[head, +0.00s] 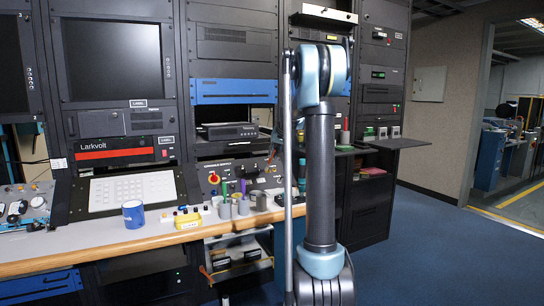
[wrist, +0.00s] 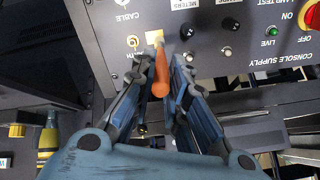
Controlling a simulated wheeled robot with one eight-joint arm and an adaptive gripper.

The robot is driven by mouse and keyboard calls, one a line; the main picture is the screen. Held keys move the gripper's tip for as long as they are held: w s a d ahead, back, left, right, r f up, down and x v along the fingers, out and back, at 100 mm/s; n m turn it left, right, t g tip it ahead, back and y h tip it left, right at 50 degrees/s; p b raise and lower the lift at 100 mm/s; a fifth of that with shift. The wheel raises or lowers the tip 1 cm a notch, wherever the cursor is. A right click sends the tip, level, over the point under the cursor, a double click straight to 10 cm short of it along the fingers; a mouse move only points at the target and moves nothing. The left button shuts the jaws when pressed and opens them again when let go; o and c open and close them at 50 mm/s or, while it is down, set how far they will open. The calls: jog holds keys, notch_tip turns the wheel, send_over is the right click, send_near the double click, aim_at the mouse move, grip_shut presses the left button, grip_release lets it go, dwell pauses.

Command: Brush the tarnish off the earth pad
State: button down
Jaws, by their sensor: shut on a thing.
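In the wrist view my gripper (wrist: 160,72) is shut on the orange handle (wrist: 160,78) of a brush, which points toward the dark console panel (wrist: 215,60). At its far end is a small pale yellow square (wrist: 154,37); I cannot tell whether this is the brush head or the earth pad behind it. A gold-coloured mark (wrist: 133,41) sits just left of it, by a lettered label that a fingertip partly covers. Whether the bristles touch the panel is unclear.
The panel carries black knobs (wrist: 187,32), a green lamp (wrist: 272,31) and a red knob (wrist: 313,14) on yellow. Blue floor at right is clear.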

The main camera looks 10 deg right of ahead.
jog(key=shift+d, duration=0.15)
jog(key=shift+w+d, duration=0.2)
jog(key=shift+d, duration=0.4)
dwell(0.4)
jog(key=shift+w+d, duration=0.15)
jog(key=shift+d, duration=0.15)
dwell(0.3)
jog(key=v, duration=0.6)
dwell(0.3)
jog(key=shift+a, duration=0.15)
